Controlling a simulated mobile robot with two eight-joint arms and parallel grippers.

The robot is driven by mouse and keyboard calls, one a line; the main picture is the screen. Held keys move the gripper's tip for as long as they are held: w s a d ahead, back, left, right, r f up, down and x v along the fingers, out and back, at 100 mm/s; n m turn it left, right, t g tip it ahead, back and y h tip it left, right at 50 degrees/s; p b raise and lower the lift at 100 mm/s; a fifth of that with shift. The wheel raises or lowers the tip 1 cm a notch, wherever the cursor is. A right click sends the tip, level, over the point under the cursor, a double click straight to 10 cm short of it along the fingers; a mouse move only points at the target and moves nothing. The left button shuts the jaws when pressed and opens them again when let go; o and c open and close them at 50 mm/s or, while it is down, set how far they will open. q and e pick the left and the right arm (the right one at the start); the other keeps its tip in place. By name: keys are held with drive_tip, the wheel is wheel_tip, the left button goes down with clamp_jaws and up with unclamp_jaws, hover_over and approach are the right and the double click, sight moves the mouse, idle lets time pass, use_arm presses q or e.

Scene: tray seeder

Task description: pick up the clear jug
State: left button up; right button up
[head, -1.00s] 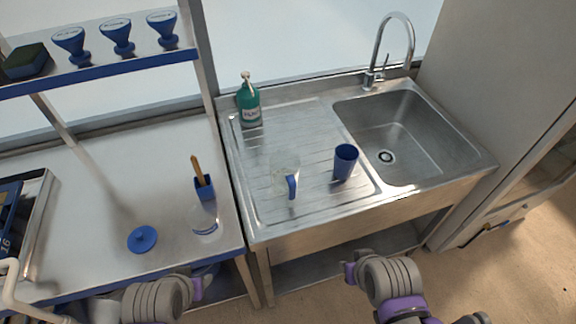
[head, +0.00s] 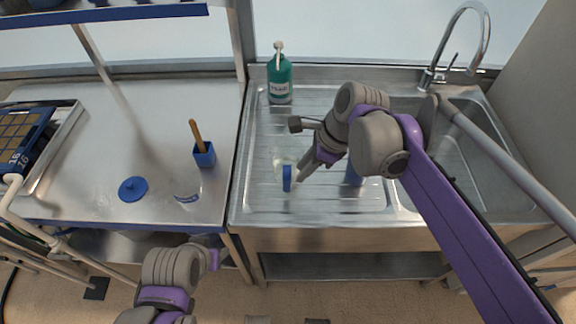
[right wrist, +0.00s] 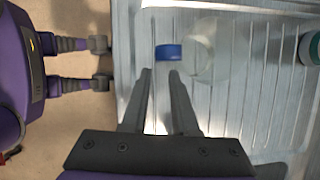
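The clear jug (head: 278,165) stands on the ribbed steel drainboard of the sink unit. Its blue handle (head: 287,178) faces the front edge. In the right wrist view the jug (right wrist: 207,55) and its blue handle (right wrist: 168,52) lie just ahead of the fingertips. My right gripper (right wrist: 161,73) is open, its two fingers apart with nothing between them. In the head view it reaches in from the right, its tips close beside the handle. My left gripper (head: 213,260) is low in front of the left counter; its fingers are not clear.
A green pump bottle (head: 279,80) stands behind. The sink basin and tap (head: 472,30) are at right. A blue brush holder (head: 204,155) and blue lid (head: 132,189) are on the left counter.

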hover_over(287, 190)
drive_tip(key=d, duration=0.2)
drive_tip(key=f, duration=0.4)
drive_tip(key=shift+w+a+f, duration=0.1)
drive_tip(key=shift+w+f, duration=0.05)
drive_tip(key=shift+w, duration=0.05)
drive_tip(key=shift+s+b+x, duration=0.1)
drive_tip(key=shift+b+x, duration=0.1)
drive_tip(key=shift+x, duration=1.15)
drive_tip(key=shift+s+b+x, duration=0.15)
drive_tip(key=shift+x, duration=1.2)
clamp_jaws()
